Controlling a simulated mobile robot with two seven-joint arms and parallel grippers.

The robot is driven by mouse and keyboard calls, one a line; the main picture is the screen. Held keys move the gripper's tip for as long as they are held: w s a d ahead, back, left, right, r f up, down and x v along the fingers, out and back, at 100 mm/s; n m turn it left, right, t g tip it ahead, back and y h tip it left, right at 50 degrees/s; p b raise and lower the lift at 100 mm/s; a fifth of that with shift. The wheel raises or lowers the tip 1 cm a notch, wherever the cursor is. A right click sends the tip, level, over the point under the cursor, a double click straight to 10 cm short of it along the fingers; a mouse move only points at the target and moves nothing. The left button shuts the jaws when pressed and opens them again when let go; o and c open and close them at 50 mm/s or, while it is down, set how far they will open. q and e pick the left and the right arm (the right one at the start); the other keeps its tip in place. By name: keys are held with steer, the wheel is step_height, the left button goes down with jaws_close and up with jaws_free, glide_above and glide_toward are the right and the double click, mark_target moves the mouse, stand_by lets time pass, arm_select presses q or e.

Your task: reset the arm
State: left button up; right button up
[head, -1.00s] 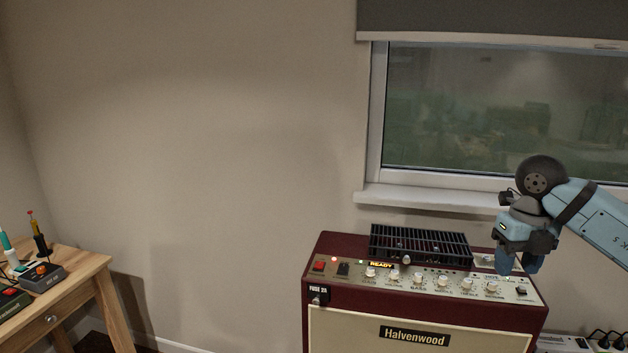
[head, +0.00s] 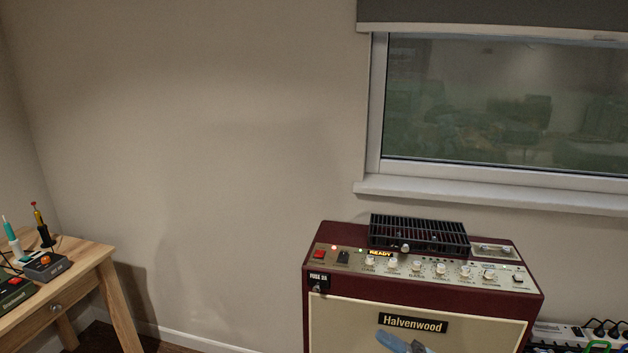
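The maroon amp (head: 470,304) with a cream front stands below the window. Its top panel carries a row of pale knobs. The treble knob (head: 465,271) seems to be the one second from the right in the row; its label and pointer are too small to read surely. No yellow card can be made out.
A black vented box (head: 420,236) sits on the amp behind the knobs. A lit READY display (head: 380,253) is on the panel. A power strip (head: 560,331) with plugs is at right. A wooden table (head: 84,267) with pedals and tools stands left, with open floor between.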

steer(key=s+d+f+m+t+h, duration=0.3)
steer(key=f+m+h, duration=0.4)
steer(key=f+m, duration=0.15)
steer(key=s+d+f+m+t+h, duration=0.3)
steer(key=f+m+h, duration=0.4)
steer(key=f+m, duration=0.15)
steer(key=s+d+f+m+g+h, duration=0.25)
steer(key=s+f+m+g, duration=0.25)
steer(key=s+f, duration=0.55)
arm_select(q)
step_height(320, 180, up, 12)
steer(key=a+p, duration=0.1)
steer(key=p, duration=1.3)
steer(key=shift+s, duration=0.25)
arm_select(e)
step_height(320, 180, up, 13)
steer(key=s, duration=0.1)
steer(key=shift+d, duration=0.2)
arm_select(q)
steer(key=shift+r, duration=0.25)
arm_select(e)
steer(key=shift+s+h, duration=0.1)
steer(key=shift+h, duration=0.15)
